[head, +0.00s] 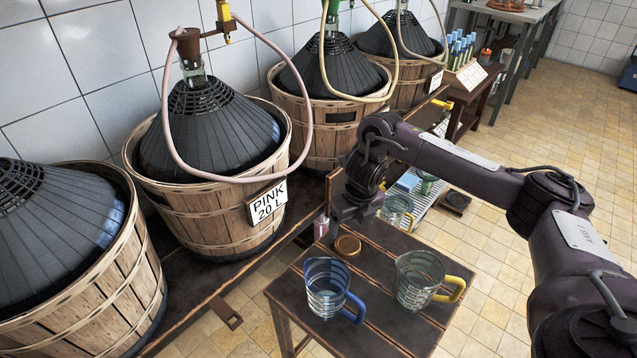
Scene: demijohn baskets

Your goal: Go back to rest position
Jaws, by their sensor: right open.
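My right arm comes in from the right edge and reaches to the middle of the head view. Its dark gripper (352,212) points down, open, above the back of the small wooden table (385,335), with nothing seen between its fingers. Below it on the table lies a round brown lid (347,245). A glass jug with a blue handle (327,288) and one with a yellow handle (422,280) stand in front of it, upright and apart from the gripper. My left gripper is not in view.
Several demijohns in wooden baskets (215,220) line the wall on a low dark bench, with hoses hanging from their tops. One carries a "PINK 20 L" sign (266,203). Tiled floor (560,130) is clear behind the right arm.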

